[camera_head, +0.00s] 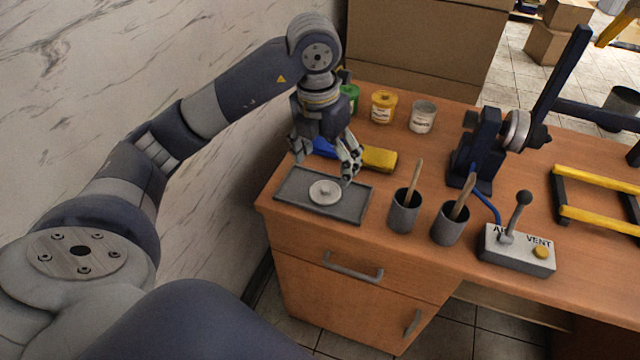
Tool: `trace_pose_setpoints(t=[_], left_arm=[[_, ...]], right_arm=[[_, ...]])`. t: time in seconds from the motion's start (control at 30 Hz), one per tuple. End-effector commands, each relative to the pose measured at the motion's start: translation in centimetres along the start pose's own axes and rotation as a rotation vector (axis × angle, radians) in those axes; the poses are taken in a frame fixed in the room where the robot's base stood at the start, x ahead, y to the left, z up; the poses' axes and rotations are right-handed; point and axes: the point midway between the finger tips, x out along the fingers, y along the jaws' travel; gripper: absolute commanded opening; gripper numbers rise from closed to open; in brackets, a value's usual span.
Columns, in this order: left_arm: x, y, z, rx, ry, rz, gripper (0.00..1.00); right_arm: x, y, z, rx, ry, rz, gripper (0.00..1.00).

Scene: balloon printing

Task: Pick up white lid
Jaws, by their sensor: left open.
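The white lid (325,192) is a small round disc with a raised knob at its centre. It lies flat on a grey rectangular tray (290,196) near the front left corner of the wooden table. My left gripper (324,172) points down above the back of the tray, with its fingers spread open on either side. Its right finger is close to the lid's back right edge; I cannot tell whether it touches. Nothing is between the fingers. My right gripper is not in view.
Two dark cups (404,214) with sticks stand right of the tray. A vent control box (517,250) sits farther right. A marble wall is left.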

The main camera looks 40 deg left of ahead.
Motion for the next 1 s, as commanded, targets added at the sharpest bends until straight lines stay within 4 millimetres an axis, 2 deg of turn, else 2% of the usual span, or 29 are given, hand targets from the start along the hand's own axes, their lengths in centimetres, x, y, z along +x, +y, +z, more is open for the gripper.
trace_pose_setpoints(t=[0.1, 0.23, 0.6, 0.73, 0.87, 1.0], left_arm=[[2.4, 1.4, 2.7, -0.026, -0.008, 0.005, 0.79], [4.3, 2.7, 3.9, -0.041, -0.008, 0.022, 0.79], [9.5, 3.3, 4.2, -0.043, -0.007, 0.03, 0.79], [10.3, 3.4, 4.2, -0.043, -0.008, 0.029, 0.79], [11.5, 3.7, 4.0, -0.044, -0.005, 0.028, 0.79], [13.7, 4.1, 3.9, -0.044, -0.005, 0.028, 0.79]], right_arm=[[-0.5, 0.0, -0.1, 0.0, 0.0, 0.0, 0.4], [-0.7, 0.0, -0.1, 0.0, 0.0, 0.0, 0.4], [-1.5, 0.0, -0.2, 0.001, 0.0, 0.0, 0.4], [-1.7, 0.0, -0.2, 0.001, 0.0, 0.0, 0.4], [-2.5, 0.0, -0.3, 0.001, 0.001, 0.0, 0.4], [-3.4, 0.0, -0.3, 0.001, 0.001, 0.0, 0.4]])
